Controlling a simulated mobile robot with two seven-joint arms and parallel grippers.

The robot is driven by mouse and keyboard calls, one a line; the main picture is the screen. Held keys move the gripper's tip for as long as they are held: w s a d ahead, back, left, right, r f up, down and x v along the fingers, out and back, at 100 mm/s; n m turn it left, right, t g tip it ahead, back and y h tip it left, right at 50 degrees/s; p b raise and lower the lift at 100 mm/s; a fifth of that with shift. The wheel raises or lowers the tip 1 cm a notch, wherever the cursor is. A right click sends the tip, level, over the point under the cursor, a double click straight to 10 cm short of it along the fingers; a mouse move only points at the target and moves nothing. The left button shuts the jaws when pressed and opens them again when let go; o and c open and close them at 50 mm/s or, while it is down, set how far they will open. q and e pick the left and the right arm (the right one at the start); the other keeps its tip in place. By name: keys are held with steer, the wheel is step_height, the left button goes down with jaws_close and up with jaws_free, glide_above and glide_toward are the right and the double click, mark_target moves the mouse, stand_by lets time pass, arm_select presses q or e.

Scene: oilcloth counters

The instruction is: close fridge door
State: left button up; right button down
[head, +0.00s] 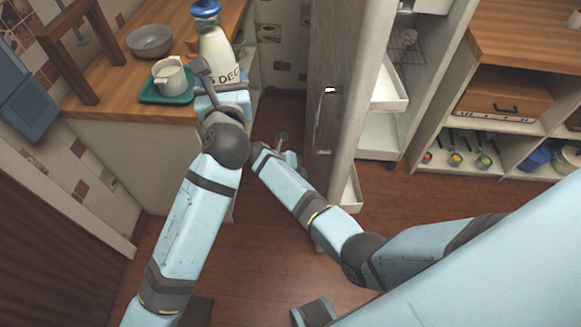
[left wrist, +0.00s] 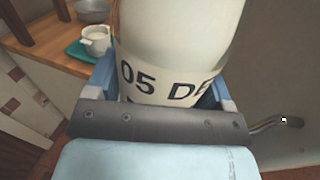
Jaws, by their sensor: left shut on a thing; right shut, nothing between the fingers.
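The fridge door (head: 336,60) stands open, its outer face turned left and its white inner shelves (head: 388,92) to the right. Its metal handle (head: 322,108) is on the outer face; door and handle also show at the right of the left wrist view (left wrist: 278,85). The white fridge interior (head: 428,60) is visible beyond. My left gripper (head: 222,88) is shut on a milk bottle with a blue cap (head: 214,45), held upright by the counter; the bottle fills the middle of the left wrist view (left wrist: 180,45). My right gripper (head: 284,145) is shut and empty, low and left of the door.
The wooden counter (head: 112,95) at left holds a grey bowl (head: 150,40) and a white pot (head: 170,75) on a green tray (head: 150,96). Open shelves (head: 500,140) with utensils stand at right. Bare floor (head: 270,250) lies below.

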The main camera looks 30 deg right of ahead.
mark_target(326, 179)
steer(key=d, duration=0.1)
steer(key=s+d+f, duration=0.1)
steer(key=d, duration=0.2)
steer(key=shift+s+d+f, duration=0.15)
steer(key=shift+s+f, duration=0.1)
steer(key=shift+s, duration=0.1)
steer(key=shift+s+d, duration=0.2)
steer(key=shift+d, duration=0.3)
steer(key=shift+p, duration=0.3)
